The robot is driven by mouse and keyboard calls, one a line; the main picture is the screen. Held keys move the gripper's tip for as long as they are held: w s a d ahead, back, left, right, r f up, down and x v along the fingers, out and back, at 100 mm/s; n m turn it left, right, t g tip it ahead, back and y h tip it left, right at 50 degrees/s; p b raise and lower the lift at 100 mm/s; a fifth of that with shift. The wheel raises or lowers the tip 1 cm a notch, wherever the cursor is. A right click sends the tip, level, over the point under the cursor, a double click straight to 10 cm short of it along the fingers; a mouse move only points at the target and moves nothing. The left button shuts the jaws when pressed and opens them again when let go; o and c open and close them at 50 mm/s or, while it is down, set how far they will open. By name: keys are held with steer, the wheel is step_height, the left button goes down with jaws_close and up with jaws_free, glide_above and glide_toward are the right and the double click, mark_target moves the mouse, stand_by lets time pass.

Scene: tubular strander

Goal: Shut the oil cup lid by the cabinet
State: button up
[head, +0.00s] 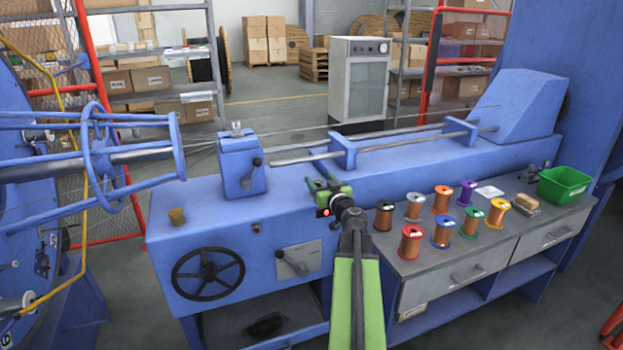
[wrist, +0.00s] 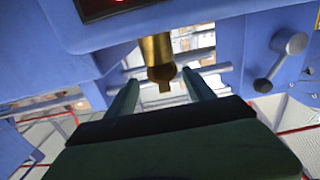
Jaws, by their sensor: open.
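My gripper (head: 324,182) is open and empty above the blue bench, right of the small upright blue block, in the head view. In the wrist view its two dark fingers (wrist: 160,95) stand apart, with a brass fitting (wrist: 157,50) showing between and beyond them. The fitting's narrow end points down in the picture; I cannot tell whether it is an oil cup or whether it has a lid. In the head view a small brass cup-like piece (head: 177,216) is on the bench's left end, away from my gripper. Its lid position is too small to tell.
The blue block (head: 241,165) carries a small clear fitting (head: 237,128) on top. Several wire spools (head: 411,242) and a green bin (head: 564,185) stand on the right-hand workbench. A pale cabinet (head: 358,85) stands behind the machine. A lever (wrist: 287,45) shows in the wrist view.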

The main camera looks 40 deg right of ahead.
steer(key=shift+d, duration=0.1)
steer(key=shift+w+a, duration=0.1)
steer(key=shift+a, duration=0.1)
steer(key=c, duration=0.9)
jaws_close()
steer(key=f+b, duration=0.1)
steer(key=b, duration=0.1)
steer(key=shift+f+t+b, duration=0.1)
steer(key=shift+t+b, duration=0.2)
steer(key=f+t+b, duration=0.1)
steer(key=b, duration=0.3)
steer(key=shift+a+h, duration=0.1)
steer(key=shift+h, duration=0.3)
steer(key=t+b, duration=0.1)
steer(key=b, duration=0.1)
steer(key=t+h+b, duration=0.1)
steer(key=b, duration=0.2)
steer(key=shift+s+f, duration=0.2)
steer(key=shift+f, duration=0.1)
steer(key=shift+s+r+t+b, duration=0.1)
steer(key=shift+r+t+b, duration=0.15)
steer(key=shift+t+b, duration=0.5)
steer(key=shift+r, duration=0.1)
